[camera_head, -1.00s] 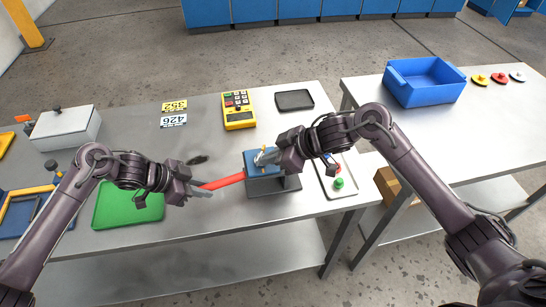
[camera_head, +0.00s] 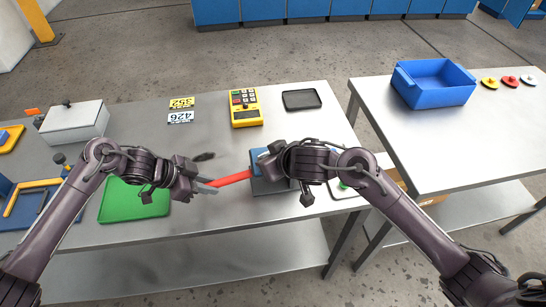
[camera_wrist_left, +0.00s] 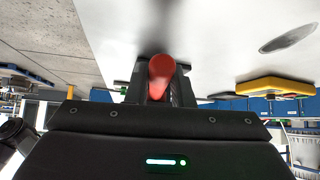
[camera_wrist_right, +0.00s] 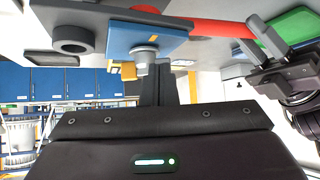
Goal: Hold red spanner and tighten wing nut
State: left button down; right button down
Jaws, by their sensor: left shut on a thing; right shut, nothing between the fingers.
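The red spanner (camera_head: 234,178) runs from my left gripper (camera_head: 211,187) to the blue-topped grey fixture (camera_head: 256,172). My left gripper is shut on it; its red end (camera_wrist_left: 160,72) shows between the fingers in the left wrist view. My right gripper (camera_head: 267,160) is shut and empty at the fixture's top, hiding much of it. In the right wrist view its fingers (camera_wrist_right: 161,85) are close to a grey round part (camera_wrist_right: 144,52) on the blue plate (camera_wrist_right: 122,38).
A green tray (camera_head: 134,212), a yellow device (camera_head: 246,106) and a black tray (camera_head: 301,99) lie on the table. A grey box (camera_head: 75,124) stands at left. A second table at right holds a blue bin (camera_head: 434,92).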

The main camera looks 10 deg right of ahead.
jog(key=m+h, duration=0.1)
jog(key=a+m+h, duration=0.1)
jog(key=m, duration=0.1)
jog(key=m+t+h, duration=0.1)
jog(key=shift+w+a+r+h, duration=0.1)
jog(key=shift+w+a+h, duration=0.1)
jog(key=shift+a+h, duration=0.15)
jog(key=m+h, duration=0.2)
jog(key=m, duration=0.1)
jog(key=w+a+m+h, duration=0.1)
jog(key=m, duration=0.1)
jog(key=shift+a+g+h, duration=0.1)
jog(key=shift+g+h, duration=0.2)
jog(key=shift+h, duration=0.05)
jog(key=shift+w+a, duration=0.35)
jog(key=shift+w, duration=1.35)
jog(key=shift+w+d, duration=0.1)
jog(key=shift+d, duration=0.05)
